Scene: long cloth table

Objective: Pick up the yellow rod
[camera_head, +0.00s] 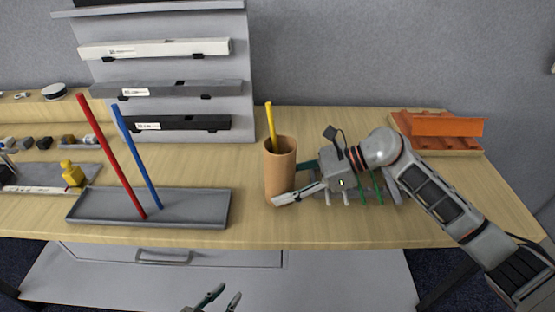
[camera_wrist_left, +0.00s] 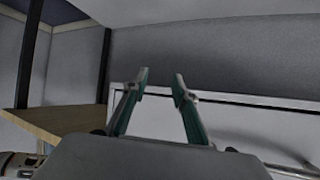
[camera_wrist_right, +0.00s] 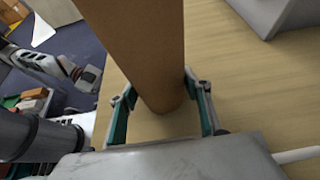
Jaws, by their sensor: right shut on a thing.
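The yellow rod (camera_head: 270,125) stands in a brown cylindrical cup (camera_head: 281,172), with its upper part sticking out above the rim. The cup is upright near the middle of the table. My right gripper (camera_head: 290,185) reaches in from the right, low on the cup, and is shut on it. In the right wrist view the cup (camera_wrist_right: 140,50) sits between the two fingers. My left gripper (camera_head: 222,299) is open and empty at the bottom of the head view, below the table's front edge. Its spread fingers (camera_wrist_left: 161,80) show in the left wrist view.
A red rod (camera_head: 110,155) and a blue rod (camera_head: 137,157) lean up from a grey tray (camera_head: 88,207) on the left. An orange rack (camera_head: 440,125) stands at the back right. A grey item lies partly hidden behind my right gripper. Shelves rise behind the tray.

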